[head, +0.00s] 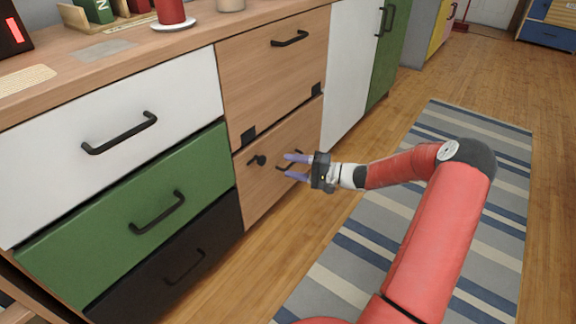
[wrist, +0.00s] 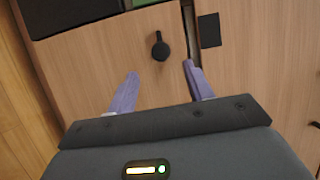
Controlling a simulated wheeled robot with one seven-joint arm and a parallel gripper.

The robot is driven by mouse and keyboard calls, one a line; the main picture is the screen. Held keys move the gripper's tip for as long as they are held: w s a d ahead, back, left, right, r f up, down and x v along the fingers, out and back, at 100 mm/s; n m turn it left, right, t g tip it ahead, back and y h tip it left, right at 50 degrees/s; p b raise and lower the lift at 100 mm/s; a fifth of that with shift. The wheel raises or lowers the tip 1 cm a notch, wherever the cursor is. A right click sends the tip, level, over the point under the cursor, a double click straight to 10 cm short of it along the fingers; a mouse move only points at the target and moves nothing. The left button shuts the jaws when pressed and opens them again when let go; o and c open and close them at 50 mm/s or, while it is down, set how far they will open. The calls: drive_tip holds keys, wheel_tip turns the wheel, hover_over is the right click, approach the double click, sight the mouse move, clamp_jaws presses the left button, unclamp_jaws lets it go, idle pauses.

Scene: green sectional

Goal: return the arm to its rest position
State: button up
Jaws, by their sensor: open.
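My gripper (head: 296,166) is at the end of my red arm, in front of the lower wooden panel (head: 277,195) of the cabinet. Its two purple fingers are spread apart with nothing between them. In the wrist view my gripper (wrist: 160,84) points at a wooden front with a black knob (wrist: 160,46) ahead of the gap between the fingers. In the head view the black knob (head: 257,160) is just left of the fingertips. Whether the fingertips touch the panel I cannot tell. A dark handle is partly hidden behind the fingers.
The cabinet has white (head: 120,120), green (head: 140,215) and black (head: 175,265) drawers at left with protruding handles. A striped rug (head: 340,265) covers the floor under my arm. Open wooden floor (head: 480,85) extends behind.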

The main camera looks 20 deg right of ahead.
idle(0.3)
drive_tip(key=s+a+r+n+g+h+p, duration=0.5)
drive_tip(key=s+a+r+g, duration=0.3)
drive_tip(key=s+a+r, duration=0.3)
drive_tip(key=s+d+r+t+h+p, duration=0.1)
drive_tip(key=s+r+t+h+p, duration=0.1)
drive_tip(key=s+r+h, duration=0.3)
drive_tip(key=s+d+r+n+t+h+p, duration=0.1)
drive_tip(key=s+r+h, duration=0.4)
drive_tip(key=s+r, duration=0.7)
drive_tip(key=s+d+t+p, duration=0.1)
drive_tip(key=s+p, duration=0.1)
drive_tip(key=s, duration=0.3)
drive_tip(key=shift+s+d, duration=0.2)
drive_tip(key=shift+s, duration=0.05)
